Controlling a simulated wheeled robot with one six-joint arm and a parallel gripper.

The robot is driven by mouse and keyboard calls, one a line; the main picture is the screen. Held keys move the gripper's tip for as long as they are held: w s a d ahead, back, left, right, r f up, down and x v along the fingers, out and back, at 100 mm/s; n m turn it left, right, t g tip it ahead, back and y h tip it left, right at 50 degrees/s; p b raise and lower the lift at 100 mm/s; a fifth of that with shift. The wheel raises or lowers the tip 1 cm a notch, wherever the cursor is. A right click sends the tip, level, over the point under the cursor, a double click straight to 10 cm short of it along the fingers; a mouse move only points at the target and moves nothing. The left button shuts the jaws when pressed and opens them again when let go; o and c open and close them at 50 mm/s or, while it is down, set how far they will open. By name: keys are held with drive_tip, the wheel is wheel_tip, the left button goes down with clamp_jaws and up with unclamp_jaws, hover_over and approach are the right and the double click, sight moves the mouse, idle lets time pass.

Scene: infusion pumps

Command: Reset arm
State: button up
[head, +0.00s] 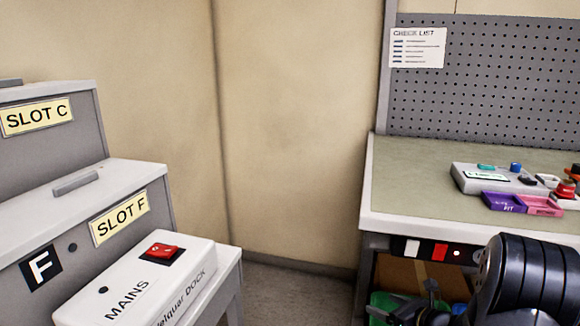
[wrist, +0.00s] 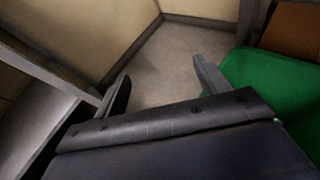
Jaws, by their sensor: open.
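My gripper shows in the wrist view (wrist: 160,90) with its two fingers spread apart and nothing between them. It points down toward the bare floor (wrist: 185,65) near a corner of the walls. In the head view, part of my dark arm is at the bottom right, in front of the workbench (head: 365,216). My gripper (head: 405,308) is low at the bottom edge there and partly cut off.
At left stands a grey stepped rack (head: 120,177) labelled SLOT C and SLOT F, with a white MAINS dock (head: 135,290) and red switch (head: 163,251). A device (head: 500,180) and small trays (head: 505,203) lie on the bench. A green bin (wrist: 250,90) is close right of my gripper.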

drive_tip(key=s+a+r+m+t+h+p, duration=0.1)
drive_tip(key=a+r+p, duration=0.4)
drive_tip(key=a+r, duration=0.5)
drive_tip(key=shift+s+m+t+h+p, duration=0.35)
drive_tip(key=shift+s+m+h, duration=0.5)
drive_tip(key=shift+m+h, duration=0.35)
